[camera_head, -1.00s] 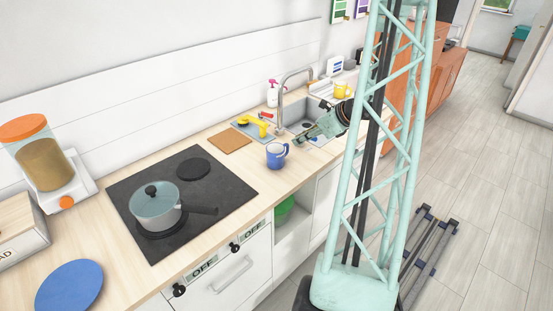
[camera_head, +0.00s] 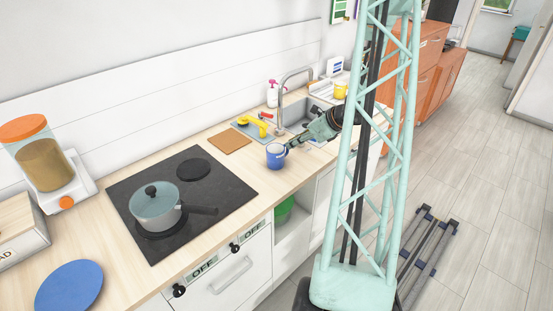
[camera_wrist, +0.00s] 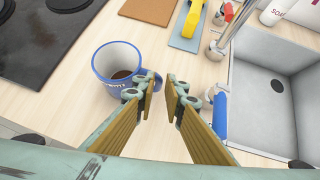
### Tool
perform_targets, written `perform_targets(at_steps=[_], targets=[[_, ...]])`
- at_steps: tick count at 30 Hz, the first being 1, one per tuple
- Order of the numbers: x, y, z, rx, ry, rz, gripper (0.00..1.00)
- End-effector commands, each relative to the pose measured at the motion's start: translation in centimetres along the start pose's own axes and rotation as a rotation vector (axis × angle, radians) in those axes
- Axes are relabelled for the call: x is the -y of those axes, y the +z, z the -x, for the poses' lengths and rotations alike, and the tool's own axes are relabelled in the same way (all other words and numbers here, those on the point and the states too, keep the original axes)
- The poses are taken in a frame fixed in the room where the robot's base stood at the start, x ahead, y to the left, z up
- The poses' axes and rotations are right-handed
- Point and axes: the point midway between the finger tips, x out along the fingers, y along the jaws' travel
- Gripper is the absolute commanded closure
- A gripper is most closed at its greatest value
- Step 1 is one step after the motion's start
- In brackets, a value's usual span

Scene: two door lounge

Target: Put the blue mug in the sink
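The blue mug (camera_head: 276,157) stands upright on the wooden counter between the stove and the sink. In the wrist view the mug (camera_wrist: 112,85) has a white inside with something brown at the bottom. In the head view my gripper (camera_head: 290,146) reaches down from the right. The grey sink (camera_wrist: 262,90) is right of my gripper, its basin visibly empty in the wrist view.
A brown board (camera_head: 230,140) and a mat with a yellow object (camera_head: 252,126) lie behind the mug. A pot (camera_head: 155,206) stands on the stove. A blue cylindrical object (camera_wrist: 220,115) shows at the sink's left edge.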

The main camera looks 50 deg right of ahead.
Motion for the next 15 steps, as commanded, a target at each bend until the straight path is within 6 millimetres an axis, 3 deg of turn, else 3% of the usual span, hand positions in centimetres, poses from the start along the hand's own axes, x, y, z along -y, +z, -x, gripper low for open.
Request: perform_targets(at_steps=[9, 15], targets=[[-0.1, 0.0, -3.1, -0.001, 0.001, -0.001, 0.89], [-0.1, 0.1, -3.6, 0.000, 0.000, 0.000, 0.89]])
